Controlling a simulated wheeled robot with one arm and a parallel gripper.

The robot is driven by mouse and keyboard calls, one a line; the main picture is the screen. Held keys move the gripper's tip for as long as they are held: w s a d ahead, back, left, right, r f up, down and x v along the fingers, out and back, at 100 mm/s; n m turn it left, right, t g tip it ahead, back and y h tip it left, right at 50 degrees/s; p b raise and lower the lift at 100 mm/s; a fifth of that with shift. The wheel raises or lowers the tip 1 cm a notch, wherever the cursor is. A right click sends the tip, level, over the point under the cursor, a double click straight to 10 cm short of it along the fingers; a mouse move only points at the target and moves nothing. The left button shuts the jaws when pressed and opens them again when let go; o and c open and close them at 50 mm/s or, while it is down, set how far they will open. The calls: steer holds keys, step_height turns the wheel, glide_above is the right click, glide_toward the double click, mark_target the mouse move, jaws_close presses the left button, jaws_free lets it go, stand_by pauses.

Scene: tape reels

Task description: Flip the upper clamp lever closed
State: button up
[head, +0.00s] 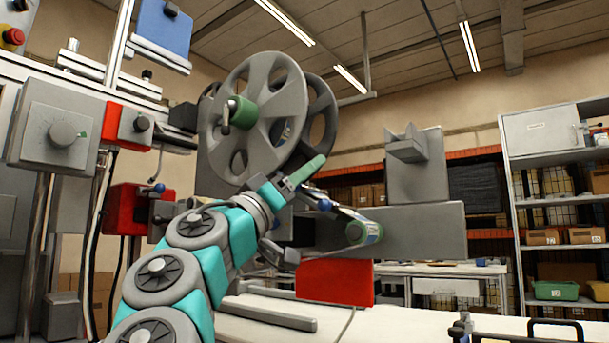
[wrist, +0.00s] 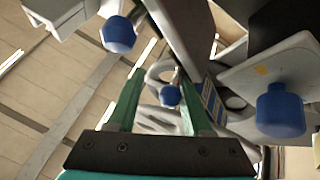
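My gripper (head: 308,171) reaches up to the front of the tape machine, just below the large grey reel (head: 262,75). In the wrist view my gripper (wrist: 158,78) has its two green fingers apart, with nothing held. A small blue knob (wrist: 171,95) shows in the gap between the fingers, seemingly beyond them; contact cannot be told. A larger blue knob (wrist: 118,33) is at upper left and another blue knob (wrist: 280,112) is at right. In the head view a blue knob (head: 324,204) sits just below my gripper. I cannot tell which knob belongs to the upper clamp lever.
The reel's green hub (head: 243,112) is up and left of my gripper. A grey panel (head: 425,230) and a red block (head: 335,282) lie to the right and below. A control box with a dial (head: 62,134) stands at left. Shelving (head: 557,155) is far behind.

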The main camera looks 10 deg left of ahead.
steer(key=shift+o, duration=0.4)
steer(key=shift+a, duration=0.1)
steer(key=b+v, duration=0.2)
steer(key=v, duration=0.5)
steer(key=shift+s+a+f, duration=0.15)
steer(key=shift+s+f, duration=0.05)
steer(key=shift+s, duration=0.1)
steer(key=shift+r, duration=0.1)
